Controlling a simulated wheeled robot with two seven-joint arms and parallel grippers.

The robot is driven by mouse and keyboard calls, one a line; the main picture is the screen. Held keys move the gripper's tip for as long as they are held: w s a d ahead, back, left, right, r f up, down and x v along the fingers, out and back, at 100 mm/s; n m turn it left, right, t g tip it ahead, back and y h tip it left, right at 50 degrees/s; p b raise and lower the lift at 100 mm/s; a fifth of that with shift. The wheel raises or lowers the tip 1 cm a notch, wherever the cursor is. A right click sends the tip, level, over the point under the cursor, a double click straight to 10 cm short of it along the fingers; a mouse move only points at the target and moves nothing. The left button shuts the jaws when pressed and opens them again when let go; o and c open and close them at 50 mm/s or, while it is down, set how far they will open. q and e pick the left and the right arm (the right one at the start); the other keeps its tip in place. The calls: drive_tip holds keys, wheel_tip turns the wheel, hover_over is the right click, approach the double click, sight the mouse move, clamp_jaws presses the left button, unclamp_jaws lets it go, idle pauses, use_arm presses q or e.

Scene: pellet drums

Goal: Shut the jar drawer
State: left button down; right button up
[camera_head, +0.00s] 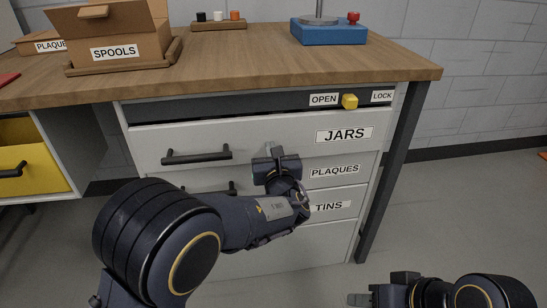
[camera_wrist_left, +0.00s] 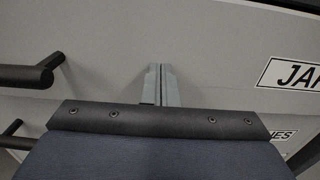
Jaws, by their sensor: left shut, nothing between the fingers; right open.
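The jar drawer (camera_head: 250,138) is the top light-grey drawer of the cabinet, with a black bar handle (camera_head: 196,155) and a JARS label (camera_head: 344,134). A dark gap shows along its top edge, and its front seems to stand slightly forward. My left gripper (camera_head: 270,149) is shut and empty, its tips at the drawer front between handle and label. In the left wrist view, the shut fingers (camera_wrist_left: 161,84) point at the grey front; whether they touch it is unclear. My right gripper (camera_head: 365,297) is open at the bottom edge, away from the cabinet.
A yellow slider (camera_head: 349,101) sits between the OPEN and LOCK labels above the drawer. Drawers labelled PLAQUES (camera_head: 335,171) and TINS (camera_head: 329,206) are below. The wooden worktop (camera_head: 260,65) overhangs the cabinet. A dark table leg (camera_head: 392,170) stands at right, with free floor beyond.

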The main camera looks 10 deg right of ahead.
use_arm(q)
drive_tip(key=shift+w+a+r, duration=0.15)
drive_tip(key=shift+w+r, duration=0.05)
drive_tip(key=shift+w, duration=0.9)
use_arm(e)
drive_tip(key=shift+w+r, duration=0.1)
drive_tip(key=shift+w, duration=0.2)
